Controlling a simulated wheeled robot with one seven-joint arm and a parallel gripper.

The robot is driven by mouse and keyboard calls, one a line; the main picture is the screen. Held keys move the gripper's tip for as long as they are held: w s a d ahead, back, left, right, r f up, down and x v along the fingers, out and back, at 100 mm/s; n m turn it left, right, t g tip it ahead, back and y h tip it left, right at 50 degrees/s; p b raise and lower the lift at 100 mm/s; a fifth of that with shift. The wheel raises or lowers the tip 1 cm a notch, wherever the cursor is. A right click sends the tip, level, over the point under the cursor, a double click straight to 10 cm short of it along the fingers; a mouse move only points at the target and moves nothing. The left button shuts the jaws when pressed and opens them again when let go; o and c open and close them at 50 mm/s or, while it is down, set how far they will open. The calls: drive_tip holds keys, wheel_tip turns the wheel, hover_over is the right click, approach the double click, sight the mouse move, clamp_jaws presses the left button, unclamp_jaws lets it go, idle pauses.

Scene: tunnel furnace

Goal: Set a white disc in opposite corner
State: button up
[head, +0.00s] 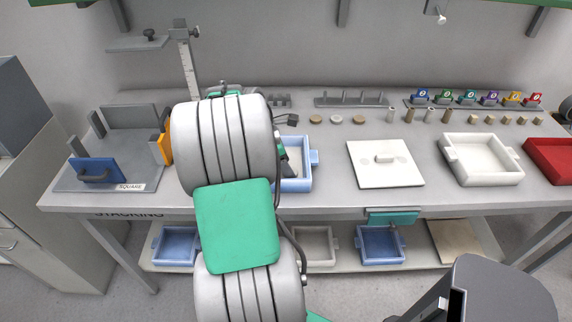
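A pale, whitish disc (337,119) lies at the back of the bench, between two tan discs (316,119) (359,120). A blue tray (314,158) with a pale inside stands on the bench, its left part hidden behind my arm. I cannot see whether a disc lies in its hidden corners. My gripper (284,156) is almost wholly hidden behind my arm; only a dark part shows at the blue tray. Its fingers, and anything between them, cannot be made out.
A white plate with a handle (372,172), a white tray (480,178) and a red tray (541,160) stand right of the blue tray. Small cylinders and blocks line the back right. More trays (382,258) sit on the lower shelf.

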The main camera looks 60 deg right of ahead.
drive_tip(key=p+v, duration=0.1)
drive_tip(key=v, duration=0.6)
drive_tip(key=shift+a+r, duration=0.15)
drive_tip(key=shift+r, duration=0.2)
